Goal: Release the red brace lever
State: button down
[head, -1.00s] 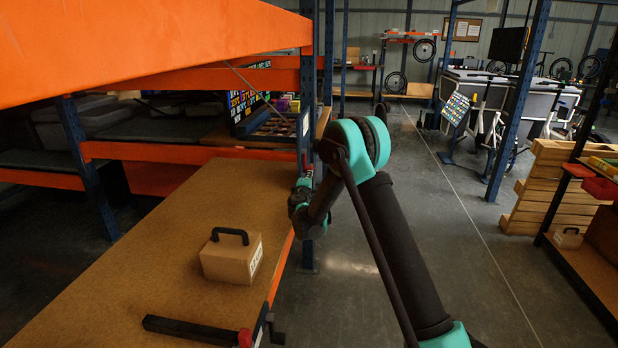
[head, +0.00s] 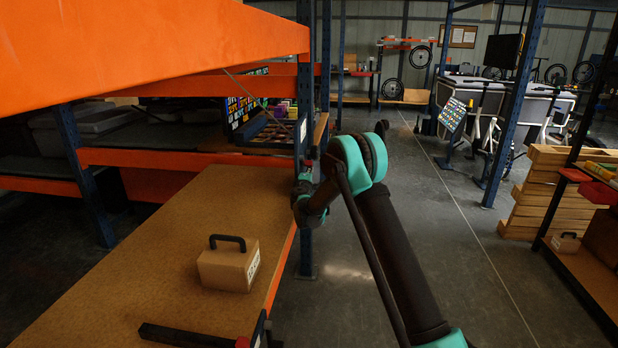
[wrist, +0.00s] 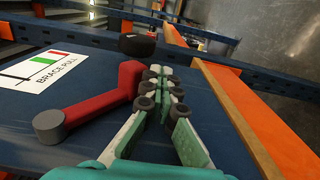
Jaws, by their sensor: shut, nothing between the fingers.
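The red brace lever (wrist: 92,108) shows in the wrist view, on a blue upright face. It is a bent red bar with a grey round pivot (wrist: 49,126) at its lower left end. My gripper (wrist: 160,72) is shut and empty, just right of the lever's upper end. Its left finger is close beside the red bar; I cannot tell whether they touch. A white "BRACE PULL" label (wrist: 42,70) with a green and red mark sits left of the lever. In the head view my arm reaches to the blue rack post, and the lever cannot be made out there.
A black round knob (wrist: 137,45) stands beyond the lever. An orange beam (wrist: 262,120) runs along the right in the wrist view. In the head view a cardboard box with a black handle (head: 228,266) sits on the brown shelf (head: 190,225). The aisle floor (head: 440,240) is clear.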

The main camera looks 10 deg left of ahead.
jog(key=shift+w+r, duration=0.2)
jog(key=shift+w, duration=0.1)
jog(key=s, duration=1.2)
jog(key=shift+a, duration=0.2)
